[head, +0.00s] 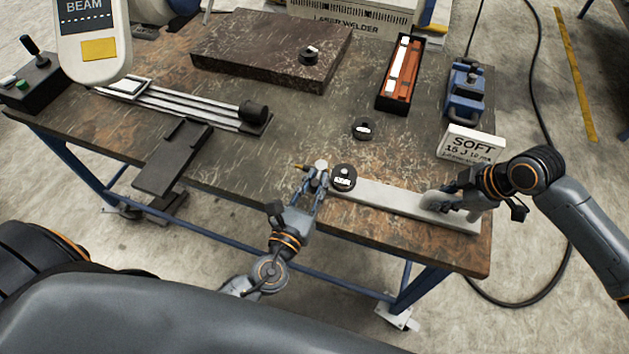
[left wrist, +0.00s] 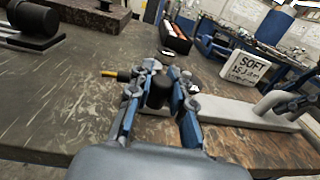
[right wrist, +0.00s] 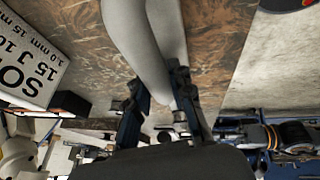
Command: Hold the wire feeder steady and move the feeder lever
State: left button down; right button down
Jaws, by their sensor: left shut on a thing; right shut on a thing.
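The wire feeder (head: 400,200) appears to be the long pale grey bar along the table's front right edge. A black round piece with a white label (head: 343,178) is at its left end, and a brass tip (head: 299,167) points left beside it. My left gripper (head: 318,180) is shut at that end; the left wrist view shows a black cylinder (left wrist: 158,92) between its fingers. My right gripper (head: 452,198) is shut on a grey curved handle (right wrist: 150,45) at the bar's right end. I cannot tell which part is the lever.
A white SOFT card (head: 470,145) and a blue device (head: 465,95) stand behind my right gripper. An orange-lined tray (head: 382,88), a dark slab (head: 265,50) and a slide rail (head: 180,110) lie farther back. The table's front edge is close to the bar.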

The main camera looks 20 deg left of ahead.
pick_arm(q)
jog(key=shift+w+d+n+g+y, duration=0.1)
jog(key=shift+d+n+y, duration=0.3)
jog(key=shift+n+y, duration=0.4)
jog(key=shift+w+d+n+g+y, duration=0.1)
jog(key=shift+d+n+y, duration=0.4)
jog(key=shift+y, duration=0.55)
jog(key=shift+w+d+n+g+y, duration=0.1)
jog(key=shift+d+n+y, duration=0.2)
jog(key=shift+n+y, duration=0.55)
pick_arm(e)
jog(key=shift+a, duration=0.1)
pick_arm(q)
jog(key=c, duration=1.2)
grip_release()
jog(key=shift+a+y, duration=0.15)
jog(key=shift+y, duration=0.15)
jog(key=shift+s, duration=0.2)
pick_arm(e)
jog(key=shift+r, duration=0.1)
pick_arm(q)
jog(key=v, duration=1.1)
jog(key=shift+s+r, duration=0.1)
jog(key=shift+s, duration=0.2)
pick_arm(e)
jog(key=c, duration=1.1)
grip_release()
